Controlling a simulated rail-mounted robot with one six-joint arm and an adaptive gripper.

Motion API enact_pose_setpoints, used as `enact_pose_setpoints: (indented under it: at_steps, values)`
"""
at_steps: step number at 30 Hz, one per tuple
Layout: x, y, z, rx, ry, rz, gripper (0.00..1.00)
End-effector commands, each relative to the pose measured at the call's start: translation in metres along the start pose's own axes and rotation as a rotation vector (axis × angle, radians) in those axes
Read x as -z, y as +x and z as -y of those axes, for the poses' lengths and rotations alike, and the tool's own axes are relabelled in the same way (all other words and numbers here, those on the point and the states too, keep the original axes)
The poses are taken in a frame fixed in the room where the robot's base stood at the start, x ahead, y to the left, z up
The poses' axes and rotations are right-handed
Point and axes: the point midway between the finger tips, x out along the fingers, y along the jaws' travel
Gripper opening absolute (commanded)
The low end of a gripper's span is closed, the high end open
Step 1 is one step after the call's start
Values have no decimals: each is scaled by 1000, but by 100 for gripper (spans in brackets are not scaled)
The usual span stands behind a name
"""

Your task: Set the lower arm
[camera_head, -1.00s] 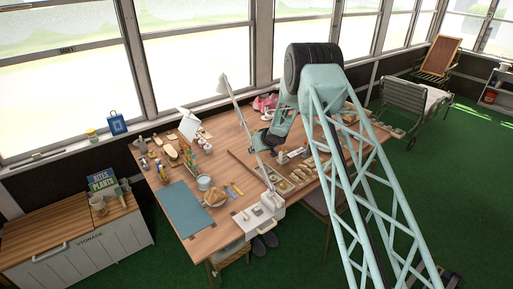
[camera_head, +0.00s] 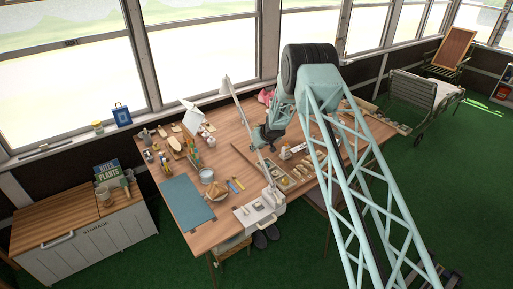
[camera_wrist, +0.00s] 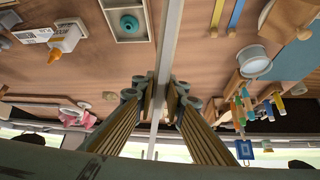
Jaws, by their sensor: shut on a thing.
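My gripper (camera_head: 259,139) is at the lamp's middle, around where the two arms meet; the joint is partly hidden. In the wrist view, the pale bar of the lamp (camera_wrist: 170,45) runs between the two fingers of my gripper (camera_wrist: 160,96), which are shut on it.
The desk (camera_head: 238,160) holds a blue mat (camera_head: 188,201), a white cup (camera_head: 207,176), a tray of parts (camera_head: 278,176) and small tools. A white box (camera_head: 259,210) sits at the front edge. Windows stand behind.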

Motion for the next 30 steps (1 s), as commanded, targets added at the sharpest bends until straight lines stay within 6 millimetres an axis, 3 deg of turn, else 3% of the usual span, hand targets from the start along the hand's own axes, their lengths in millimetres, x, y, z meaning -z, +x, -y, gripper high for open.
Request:
enact_pose_setpoints:
  at_steps: [11,12,16,30]
  values:
    - [-4,2,1,1,0,4,0]
    - [-3,2,1,1,0,4,14]
    - [-2,1,0,1,0,3,26]
    - [-1,-2,0,0,1,1,26]
